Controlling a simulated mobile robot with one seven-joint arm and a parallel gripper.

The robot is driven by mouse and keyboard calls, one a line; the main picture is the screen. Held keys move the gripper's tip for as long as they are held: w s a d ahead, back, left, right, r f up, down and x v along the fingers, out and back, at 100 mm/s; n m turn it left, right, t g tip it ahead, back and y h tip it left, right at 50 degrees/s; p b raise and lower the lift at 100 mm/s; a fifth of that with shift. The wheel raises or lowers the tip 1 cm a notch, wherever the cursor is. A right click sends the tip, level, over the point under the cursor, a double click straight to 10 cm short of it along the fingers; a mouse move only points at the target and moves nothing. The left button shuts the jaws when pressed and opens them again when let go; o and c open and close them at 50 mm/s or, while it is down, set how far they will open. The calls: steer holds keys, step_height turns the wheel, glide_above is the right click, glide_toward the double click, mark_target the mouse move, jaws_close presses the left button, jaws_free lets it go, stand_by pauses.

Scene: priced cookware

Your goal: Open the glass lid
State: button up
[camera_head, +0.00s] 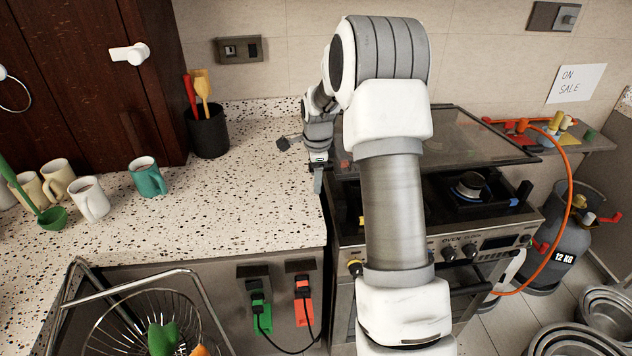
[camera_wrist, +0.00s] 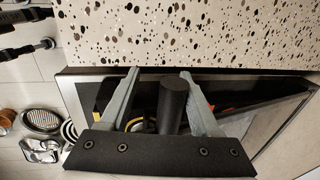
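The glass lid (camera_head: 450,135) is a dark-framed see-through pane over the back of the stove (camera_head: 420,245). It looks partly raised, with its front edge above the hob and a burner (camera_head: 470,186) showing in front of it. My gripper (camera_head: 318,180) is at the stove's left side, beside the lid's left front corner and the counter edge. In the wrist view its two grey fingers (camera_wrist: 159,74) are apart, with a black cylinder (camera_wrist: 172,105) between them; I cannot tell what it belongs to. The lid's dark pane (camera_wrist: 245,92) lies right of the fingers. Contact with the lid is unclear.
The speckled counter (camera_head: 240,200) borders the stove's left side. It holds mugs (camera_head: 148,178) and a black utensil holder (camera_head: 208,132). A gas cylinder (camera_head: 567,235) with an orange hose (camera_head: 566,190) stands on the right. My arm hides part of the stove.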

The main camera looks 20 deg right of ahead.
steer(key=shift+f, duration=0.1)
step_height(320, 180, up, 20)
steer(key=s+p, duration=0.1)
steer(key=p, duration=1.1)
steer(key=shift+a, duration=0.2)
stand_by(1.1)
stand_by(0.4)
